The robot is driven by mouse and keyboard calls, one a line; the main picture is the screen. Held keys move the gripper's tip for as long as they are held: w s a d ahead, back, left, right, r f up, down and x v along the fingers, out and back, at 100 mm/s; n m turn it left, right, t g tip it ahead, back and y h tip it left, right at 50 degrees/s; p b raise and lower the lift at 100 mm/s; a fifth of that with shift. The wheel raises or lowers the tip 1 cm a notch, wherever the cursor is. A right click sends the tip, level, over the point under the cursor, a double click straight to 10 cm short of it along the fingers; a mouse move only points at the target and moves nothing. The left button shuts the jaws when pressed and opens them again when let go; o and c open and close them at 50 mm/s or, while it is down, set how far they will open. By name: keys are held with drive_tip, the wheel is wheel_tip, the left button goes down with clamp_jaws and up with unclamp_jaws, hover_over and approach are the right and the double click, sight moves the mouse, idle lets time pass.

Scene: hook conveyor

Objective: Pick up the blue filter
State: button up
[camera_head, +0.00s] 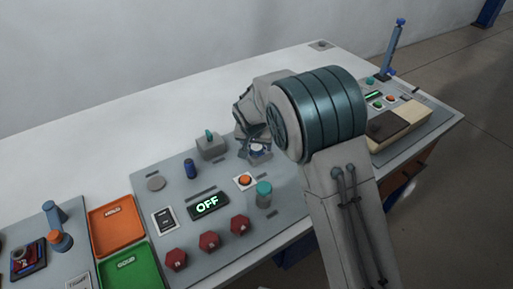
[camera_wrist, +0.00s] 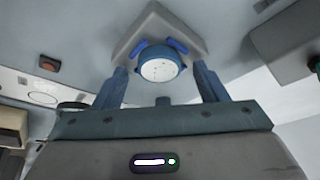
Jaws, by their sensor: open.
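The blue filter (camera_wrist: 160,66) is a round blue piece with a pale, dotted round face and blue tabs. In the wrist view it sits at a grey square holder (camera_wrist: 130,38), between the two fingers of my gripper (camera_wrist: 161,72). My gripper is open, with a visible gap between each finger and the filter.
A grey block with a green-topped lever (camera_head: 210,146) and a dark blue cylinder (camera_head: 190,169) stand to the left. An orange button (camera_head: 244,181) and a teal-topped cylinder (camera_head: 264,194) are in front. Red hexagonal knobs (camera_head: 209,242), an orange tray (camera_head: 117,222) and a green tray (camera_head: 127,265) lie nearer.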

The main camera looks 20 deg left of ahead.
drive_tip(key=c, duration=1.1)
drive_tip(key=shift+o, duration=0.2)
